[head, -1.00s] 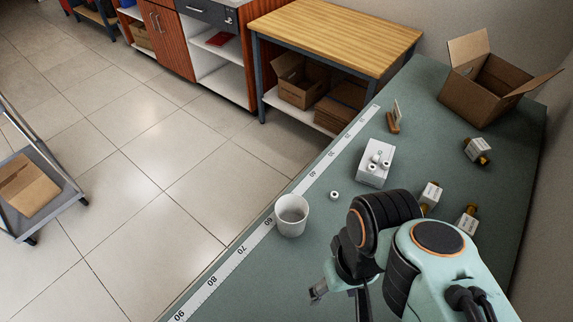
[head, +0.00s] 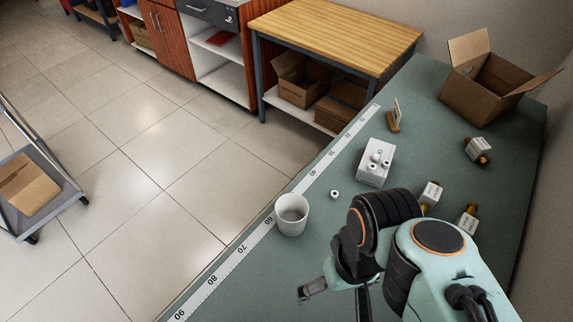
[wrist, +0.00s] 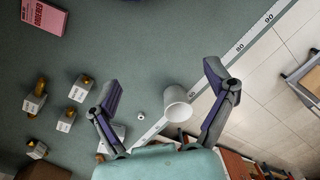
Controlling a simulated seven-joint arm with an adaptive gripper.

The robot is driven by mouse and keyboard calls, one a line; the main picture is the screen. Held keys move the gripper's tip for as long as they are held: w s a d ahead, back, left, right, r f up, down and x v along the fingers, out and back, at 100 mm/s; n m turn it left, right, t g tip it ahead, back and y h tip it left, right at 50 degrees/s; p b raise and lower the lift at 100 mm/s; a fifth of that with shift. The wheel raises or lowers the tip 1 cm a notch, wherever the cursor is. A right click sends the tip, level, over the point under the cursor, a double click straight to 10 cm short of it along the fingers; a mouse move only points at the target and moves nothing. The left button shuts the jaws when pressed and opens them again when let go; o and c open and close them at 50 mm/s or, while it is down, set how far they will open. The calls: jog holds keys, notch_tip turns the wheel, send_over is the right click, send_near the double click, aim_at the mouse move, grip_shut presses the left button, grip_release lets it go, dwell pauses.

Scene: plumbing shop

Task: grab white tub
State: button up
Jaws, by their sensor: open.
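The white tub (head: 292,214) stands upright and open-topped on the green bench, over the measuring strip near the bench's left edge. In the wrist view the tub (wrist: 176,103) shows between the spread fingers, closer to the right one. My gripper (wrist: 160,84) is open and empty. In the head view my gripper (head: 312,289) is below and slightly right of the tub, apart from it, and partly hidden by my arm.
A small white ring (head: 334,194) lies right of the tub. A white box (head: 374,166) with small white pieces on top is behind it. Tagged brass fittings (head: 431,193) lie at the right. An open carton (head: 487,88) stands at the back. The bench's left edge is close to the tub.

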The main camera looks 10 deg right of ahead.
dwell(0.3)
jog(key=w+r+n+t, duration=0.35)
jog(key=w+n, duration=0.75)
jog(key=n, duration=0.4)
jog(key=n+h, duration=0.1)
jog(key=n, duration=0.9)
send_over(292, 212)
jog(key=s+d, duration=0.1)
jog(key=s, duration=0.1)
notch_tip(292, 212, down, 9)
jog(key=f, duration=0.5)
jog(key=a+f+g, duration=0.1)
jog(key=f, duration=0.4)
jog(key=s+f+g, duration=0.1)
jog(key=f, duration=0.4)
jog(key=shift+a+f+n+h, duration=0.2)
jog(key=shift+f+n+h, duration=0.1)
jog(key=shift+n+h, duration=0.1)
